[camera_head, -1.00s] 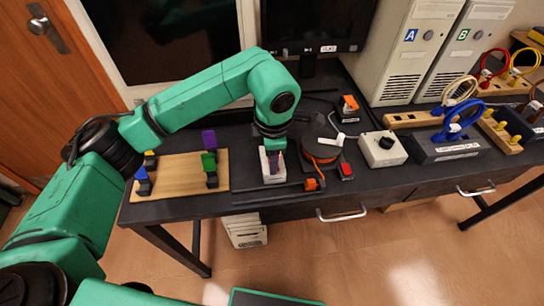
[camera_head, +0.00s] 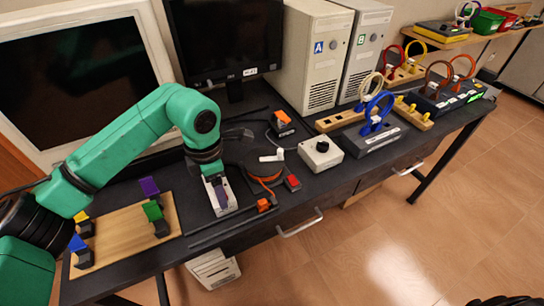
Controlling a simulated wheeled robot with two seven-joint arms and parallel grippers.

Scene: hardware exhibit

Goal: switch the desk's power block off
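A white block (camera_head: 230,205) with a dark purplish part on its top lies near the front edge of the black desk; it looks like the power block, and its switch position cannot be made out. My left arm comes in from the left and bends down at the wrist. My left gripper (camera_head: 214,178) is right over the back end of this block, touching it or very close. The fingertips are small and partly merge with the block, so their opening cannot be told.
Left of the block is a wooden board (camera_head: 112,222) with coloured flags. To its right are an orange cable coil (camera_head: 262,178), a red button (camera_head: 292,183) and a white box with a black knob (camera_head: 321,154). Monitors and two computer towers (camera_head: 312,60) stand behind.

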